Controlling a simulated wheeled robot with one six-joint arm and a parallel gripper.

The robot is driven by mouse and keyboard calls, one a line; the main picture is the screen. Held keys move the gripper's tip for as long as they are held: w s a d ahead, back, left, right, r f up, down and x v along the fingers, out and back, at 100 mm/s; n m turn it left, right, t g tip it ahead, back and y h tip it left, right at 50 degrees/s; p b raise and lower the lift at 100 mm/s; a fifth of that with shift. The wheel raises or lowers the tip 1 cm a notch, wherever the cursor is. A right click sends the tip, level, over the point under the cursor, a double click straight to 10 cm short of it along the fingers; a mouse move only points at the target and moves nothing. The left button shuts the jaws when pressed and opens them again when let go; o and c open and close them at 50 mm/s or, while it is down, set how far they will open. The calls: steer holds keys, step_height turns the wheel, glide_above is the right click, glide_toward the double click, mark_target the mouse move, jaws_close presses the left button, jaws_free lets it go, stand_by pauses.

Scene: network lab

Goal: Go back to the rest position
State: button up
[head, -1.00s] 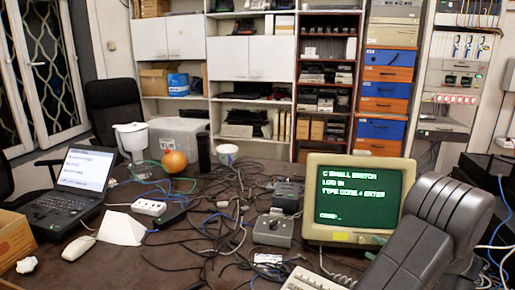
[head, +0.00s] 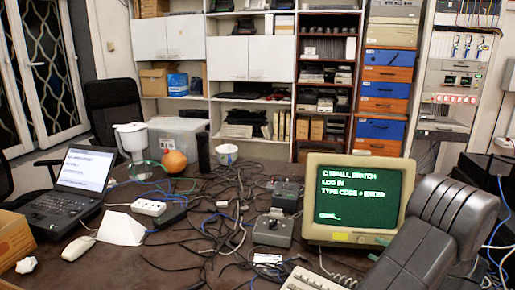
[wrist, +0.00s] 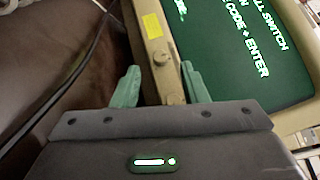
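My arm (head: 430,235) rises at the lower right of the head view, in front of the lower right of the beige monitor (head: 312,200). My gripper is not clearly visible there. In the wrist view my gripper (wrist: 158,88) shows two green fingers, spread apart with nothing held between them. Beyond the fingers is the monitor's beige lower frame (wrist: 155,50), with a yellow label (wrist: 152,26) and small knobs. Its green screen (wrist: 240,45) shows login text, tilted in this view.
The dark table (head: 160,258) carries tangled cables, a grey switch box (head: 272,230), a keyboard (head: 305,281), a laptop (head: 75,190), a white power strip (head: 148,207) and an orange ball (head: 174,161). Shelves (head: 252,100) stand behind. A cardboard box (head: 15,238) is at the left edge.

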mark_target(361, 240)
steer(key=shift+n, duration=0.3)
steer(key=x, duration=0.4)
steer(key=shift+w+a+r, duration=0.15)
steer(key=shift+w+r, duration=0.05)
steer(key=shift+w, duration=0.05)
steer(key=shift+r+n+g+p, duration=0.2)
steer(key=shift+n+g+p, duration=0.3)
steer(key=shift+n+g, duration=0.35)
steer(key=shift+r+n+g+h+p, duration=0.1)
steer(key=shift+n+g+h+p, duration=0.2)
steer(key=shift+n+g+h, duration=0.5)
steer(key=n+g+h, duration=0.1)
steer(key=n+g+h+p, duration=0.1)
steer(key=n+g, duration=0.1)
steer(key=shift+w+a+r+n+h, duration=0.15)
steer(key=shift+a+r+n+h, duration=0.1)
steer(key=shift+r+h, duration=0.15)
steer(key=n+h, duration=0.1)
steer(key=n+g+h+p, duration=0.2)
steer(key=h, duration=0.1)
steer(key=shift+w+a+r, duration=0.15)
steer(key=shift+a, duration=0.15)
steer(key=shift+a+n+g+h, duration=0.2)
steer(key=shift+n+g+h, duration=0.15)
steer(key=shift+n+h, duration=0.95)
steer(key=shift+m+h, duration=0.3)
steer(key=shift+h, duration=0.1)
